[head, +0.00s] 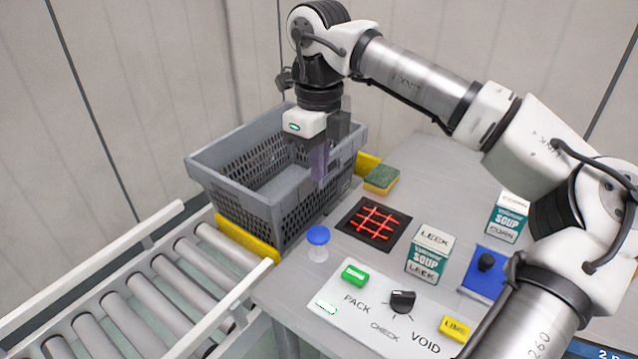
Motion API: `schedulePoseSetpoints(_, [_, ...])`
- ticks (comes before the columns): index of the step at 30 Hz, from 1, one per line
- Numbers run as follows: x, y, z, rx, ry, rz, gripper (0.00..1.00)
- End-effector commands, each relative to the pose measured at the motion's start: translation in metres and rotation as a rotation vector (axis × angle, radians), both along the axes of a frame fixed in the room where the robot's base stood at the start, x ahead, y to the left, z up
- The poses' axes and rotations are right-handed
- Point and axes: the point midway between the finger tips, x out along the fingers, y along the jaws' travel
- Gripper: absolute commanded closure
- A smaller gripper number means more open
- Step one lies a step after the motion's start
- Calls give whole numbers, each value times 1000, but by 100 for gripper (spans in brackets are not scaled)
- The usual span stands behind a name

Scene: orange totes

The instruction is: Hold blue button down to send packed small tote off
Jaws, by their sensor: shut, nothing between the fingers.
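A grey perforated tote (235,193) stands at the left between yellow guides, beside the table; the visible part of its inside looks empty. My gripper (318,176) points down at the tote's right side, in front of its rim in the picture. Its fingers are shut and hold nothing. A small round blue top (318,235) sits on a pale, clear-looking body near the table's left edge, below and apart from my gripper. I cannot tell whether it is a button or a capped jar. A blue block (485,272) with a black knob stands at the right, partly behind my arm.
A roller conveyor (150,290) with white rails runs at the left. A white panel (375,318) carries a green key (355,273), black dial (402,300) and yellow key (455,327). Soup cartons (428,255), a sponge (381,179) and a red-lit black pad (374,222) occupy the table.

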Motion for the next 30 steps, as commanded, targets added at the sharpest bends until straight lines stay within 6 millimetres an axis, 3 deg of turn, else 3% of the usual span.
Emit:
schedulePoseSetpoints(12, [-1,0,-85,2,3,1,100])
schedulePoseSetpoints(18, [-1,0,-113,2,2,1,100])
schedulePoseSetpoints(30, [0,0,-127,1,-1,0,100])
